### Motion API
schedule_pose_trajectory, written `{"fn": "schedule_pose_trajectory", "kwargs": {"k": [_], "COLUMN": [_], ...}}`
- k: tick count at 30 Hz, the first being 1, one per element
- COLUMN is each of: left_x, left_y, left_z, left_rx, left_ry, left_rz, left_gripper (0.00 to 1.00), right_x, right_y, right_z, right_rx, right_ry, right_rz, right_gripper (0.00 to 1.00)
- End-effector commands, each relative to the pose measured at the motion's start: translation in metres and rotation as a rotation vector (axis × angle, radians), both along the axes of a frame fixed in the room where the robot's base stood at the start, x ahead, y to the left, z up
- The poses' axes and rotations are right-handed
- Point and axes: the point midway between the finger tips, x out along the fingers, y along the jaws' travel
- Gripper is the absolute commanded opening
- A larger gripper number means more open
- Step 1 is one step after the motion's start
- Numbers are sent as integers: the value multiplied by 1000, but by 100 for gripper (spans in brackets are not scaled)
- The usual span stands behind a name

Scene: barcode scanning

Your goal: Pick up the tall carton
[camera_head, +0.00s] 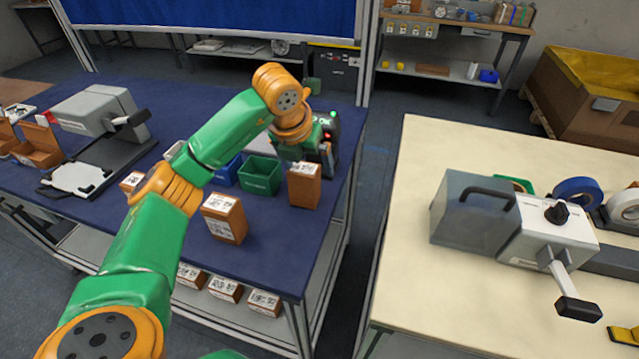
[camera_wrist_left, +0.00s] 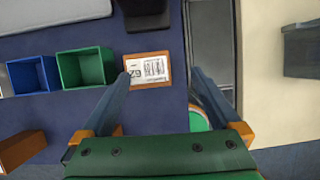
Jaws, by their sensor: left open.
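My left gripper (camera_wrist_left: 160,75) is open and empty. In the head view the left gripper (camera_head: 298,152) is above and just behind the carton, its fingers mostly hidden by the wrist. My right gripper is not in view.
Another brown carton (camera_head: 224,219) stands nearer the front edge. A green bin (camera_head: 259,175) and a blue bin (camera_head: 228,168) sit left of the tall carton. A dark device with lit displays (camera_head: 328,135) stands behind it. A gap separates the cream table (camera_head: 420,220).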

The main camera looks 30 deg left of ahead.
Motion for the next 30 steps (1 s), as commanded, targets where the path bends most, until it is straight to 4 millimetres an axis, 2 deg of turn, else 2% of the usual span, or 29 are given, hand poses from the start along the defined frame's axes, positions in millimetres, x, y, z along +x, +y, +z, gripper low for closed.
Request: {"fn": "schedule_pose_trajectory", "kwargs": {"k": [1, 3, 8, 13, 16, 23, 26, 30], "left_x": [-2, -3, 3, 17, 23, 25, 25, 25], "left_y": [4, 7, 11, 19, 19, 20, 20, 20], "left_z": [-6, -7, -20, -47, -63, -69, -69, -69], "left_rx": [9, 19, 22, 21, 19, 22, 21, 21], "left_ry": [10, 15, 21, 22, 18, 14, 14, 14], "left_rz": [12, 23, 27, 26, 24, 23, 22, 22], "left_gripper": [100, 100, 100, 100, 100, 100, 78, 41], "right_x": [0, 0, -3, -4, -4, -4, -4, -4], "right_y": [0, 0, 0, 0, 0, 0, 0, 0], "right_z": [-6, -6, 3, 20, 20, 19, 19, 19], "right_rx": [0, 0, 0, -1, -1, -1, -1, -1], "right_ry": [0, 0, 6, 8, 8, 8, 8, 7], "right_rz": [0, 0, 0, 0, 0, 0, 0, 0], "right_gripper": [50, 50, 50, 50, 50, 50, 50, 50]}}
